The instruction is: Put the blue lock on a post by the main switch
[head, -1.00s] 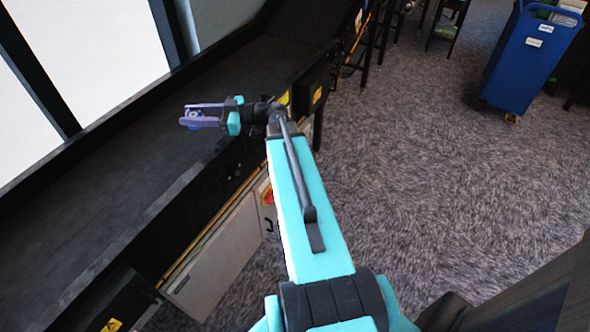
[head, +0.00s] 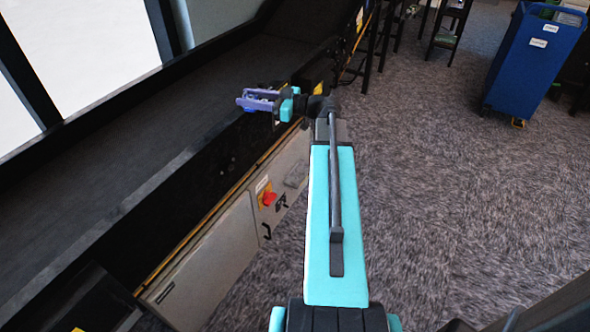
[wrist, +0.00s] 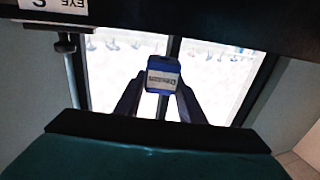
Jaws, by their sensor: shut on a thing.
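The blue lock (wrist: 162,75), with a white label, is held between the fingertips of my gripper (wrist: 160,88) in the wrist view. In the head view my gripper (head: 243,101) points left, above the edge of the black conveyor, and the lock is too small there to make out clearly. The main switch (head: 268,198) is a red knob on a yellow plate on the grey cabinet below the conveyor. My gripper is above it and apart from it. A dark piece (head: 281,202) sits just right of the switch; I cannot tell whether it is a post.
The black conveyor (head: 150,130) with its raised side runs along the left. Grey cabinet doors (head: 205,265) are under it. A blue cart (head: 530,62) stands at the back right. The carpet (head: 440,180) to the right is clear.

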